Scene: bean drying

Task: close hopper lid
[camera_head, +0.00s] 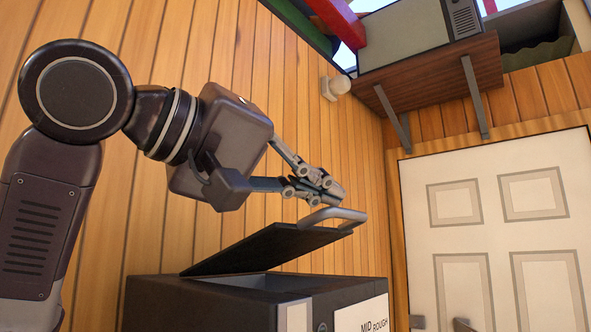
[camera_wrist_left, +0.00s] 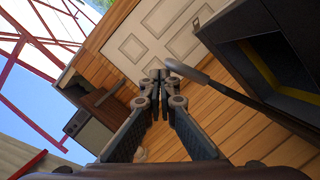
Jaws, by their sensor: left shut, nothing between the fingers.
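The hopper (camera_head: 240,305) is a dark box at the bottom of the head view, with a white label on its right side. Its black lid (camera_head: 262,246) stands partly open, tilted up toward the right, with a grey handle (camera_head: 335,216) at its raised edge. My left gripper (camera_head: 338,192) is shut and empty just above the handle; whether it touches the handle is unclear. In the left wrist view the shut fingertips (camera_wrist_left: 157,78) are beside the handle bar (camera_wrist_left: 215,84), and the hopper's dark opening (camera_wrist_left: 262,60) shows at the right. My right gripper is not in view.
A white panelled door (camera_head: 490,225) is at the right. Above it a wooden shelf (camera_head: 425,85) on brackets carries a grey box-like appliance (camera_head: 405,35). A wooden plank wall (camera_head: 300,110) stands behind the hopper. A small white fixture (camera_head: 336,87) sticks out of the wall.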

